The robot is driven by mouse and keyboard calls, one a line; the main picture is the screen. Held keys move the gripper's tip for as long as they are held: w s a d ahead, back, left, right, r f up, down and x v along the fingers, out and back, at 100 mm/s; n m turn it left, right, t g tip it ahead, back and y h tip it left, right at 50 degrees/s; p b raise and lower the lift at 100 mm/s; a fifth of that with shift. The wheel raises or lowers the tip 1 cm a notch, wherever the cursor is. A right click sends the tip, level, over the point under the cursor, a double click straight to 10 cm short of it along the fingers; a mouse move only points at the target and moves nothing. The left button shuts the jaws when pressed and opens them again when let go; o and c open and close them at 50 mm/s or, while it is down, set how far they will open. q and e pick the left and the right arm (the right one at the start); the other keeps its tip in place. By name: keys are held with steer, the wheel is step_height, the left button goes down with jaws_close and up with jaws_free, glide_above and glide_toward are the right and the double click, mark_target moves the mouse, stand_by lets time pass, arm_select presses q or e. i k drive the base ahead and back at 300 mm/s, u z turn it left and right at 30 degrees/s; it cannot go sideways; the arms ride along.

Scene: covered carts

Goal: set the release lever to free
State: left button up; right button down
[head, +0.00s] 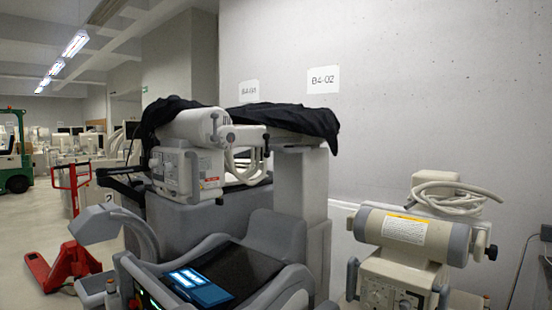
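No part is clearly recognisable as the release lever, and no free or locked marking can be read. A grey cart (175,215) with a tube housing (192,126) on top stands in the middle, partly under a black cover (300,117). A dark-knobbed handle (265,146) sticks up at the right of that housing. Neither of my grippers shows in the head view.
A grey console with a lit blue screen (198,287) stands in the near foreground. A red pallet truck (68,255) stands on the floor at the left, with a green forklift (15,160) behind. A coiled hose (450,198) lies on the right machine. A concrete wall closes the back.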

mark_target(266, 137)
steer(key=u, duration=0.3)
steer(key=i, duration=0.85)
steer(key=u, duration=0.7)
